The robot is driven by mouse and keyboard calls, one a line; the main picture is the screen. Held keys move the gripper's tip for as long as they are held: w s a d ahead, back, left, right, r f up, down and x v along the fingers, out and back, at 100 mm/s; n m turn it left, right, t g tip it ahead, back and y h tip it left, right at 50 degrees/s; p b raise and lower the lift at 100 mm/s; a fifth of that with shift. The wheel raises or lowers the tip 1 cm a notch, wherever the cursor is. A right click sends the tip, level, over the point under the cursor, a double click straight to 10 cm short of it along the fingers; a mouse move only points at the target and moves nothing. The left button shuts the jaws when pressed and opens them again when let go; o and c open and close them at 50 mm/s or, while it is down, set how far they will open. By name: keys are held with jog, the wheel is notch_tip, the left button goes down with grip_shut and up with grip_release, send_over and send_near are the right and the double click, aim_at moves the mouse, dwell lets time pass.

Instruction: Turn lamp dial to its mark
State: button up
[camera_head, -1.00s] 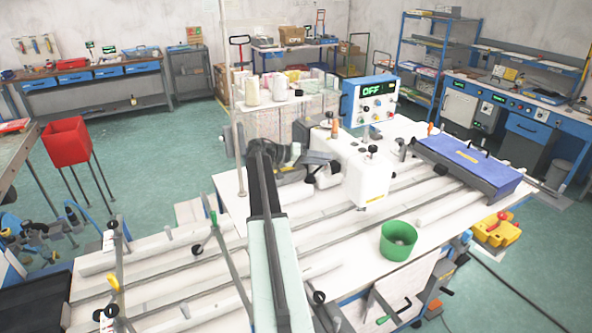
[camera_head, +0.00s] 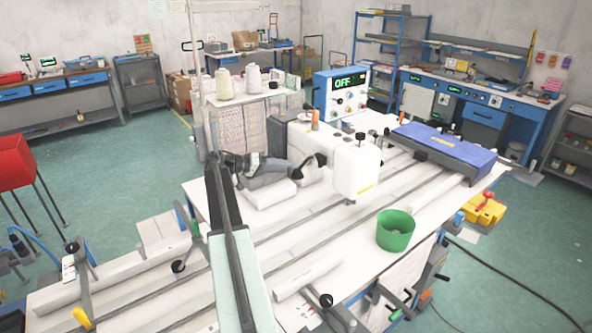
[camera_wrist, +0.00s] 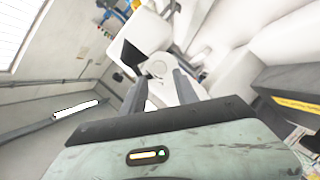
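My gripper shows in the wrist view (camera_wrist: 160,78), its two grey fingers apart. A pale round part (camera_wrist: 157,68) lies beyond and between the fingertips; I cannot tell whether it is the lamp dial or whether they touch it. In the head view my arm reaches over the table to the left of the white sewing machine (camera_head: 357,170), and the fingertips are not clear there. A blue and white control box (camera_head: 340,97) behind the machine has small knobs and a green display reading OFF. I cannot pick out the lamp dial or its mark for certain.
The white worktable (camera_head: 330,272) has long rails across it. A green bowl (camera_head: 395,231) stands at its front right, and a blue-topped unit (camera_head: 445,148) at its right end. Thread cones (camera_head: 224,85) stand on a shelf behind.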

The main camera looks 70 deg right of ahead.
jog(key=b+x, duration=0.1)
jog(key=x, duration=0.5)
jog(key=shift+s, duration=0.1)
jog(key=shift+c, duration=0.4)
grip_shut()
